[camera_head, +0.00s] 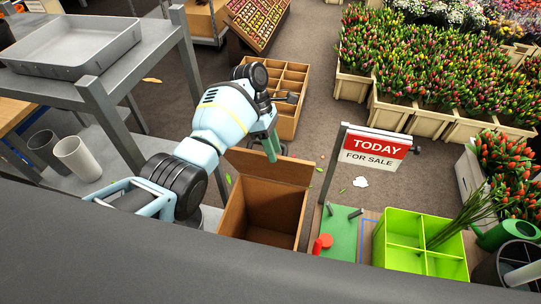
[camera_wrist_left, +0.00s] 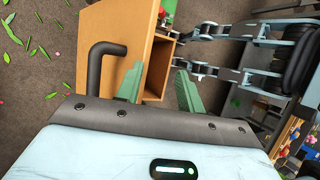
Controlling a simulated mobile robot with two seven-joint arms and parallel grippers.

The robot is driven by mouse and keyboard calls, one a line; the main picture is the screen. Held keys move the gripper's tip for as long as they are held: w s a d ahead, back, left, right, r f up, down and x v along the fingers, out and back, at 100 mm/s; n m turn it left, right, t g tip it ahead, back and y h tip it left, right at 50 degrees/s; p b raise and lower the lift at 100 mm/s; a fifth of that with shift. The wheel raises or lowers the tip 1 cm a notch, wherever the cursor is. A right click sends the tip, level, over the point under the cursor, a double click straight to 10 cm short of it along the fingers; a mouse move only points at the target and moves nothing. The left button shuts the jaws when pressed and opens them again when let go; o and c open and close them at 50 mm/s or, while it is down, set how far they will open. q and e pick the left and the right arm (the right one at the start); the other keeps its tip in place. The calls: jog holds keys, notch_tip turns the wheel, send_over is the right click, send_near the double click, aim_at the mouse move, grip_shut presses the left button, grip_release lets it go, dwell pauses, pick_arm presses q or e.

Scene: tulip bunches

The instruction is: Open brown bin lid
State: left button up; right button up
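The brown bin (camera_head: 262,212) is a square box in the middle of the head view, and I see into its empty-looking inside. Its brown lid (camera_head: 272,166) stands raised and tilted at the bin's far edge. My left gripper (camera_head: 268,150) points down at the lid's upper edge. In the left wrist view my left gripper (camera_wrist_left: 158,88) shows two green fingers set apart, with a brown panel close behind and between them. I cannot tell whether a finger touches it. My right gripper does not clearly show in either view.
A green tray with several slots (camera_head: 400,258) holds stems at the right. A TODAY FOR SALE sign (camera_head: 375,147) stands right of the bin. A metal shelf (camera_head: 98,88) with a grey tray is at the left. An empty wooden crate (camera_head: 289,80) lies beyond.

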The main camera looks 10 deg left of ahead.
pick_arm(q)
jog(key=shift+s+d+f, duration=0.1)
jog(key=shift+s+d, duration=0.1)
jog(key=shift+s, duration=0.9)
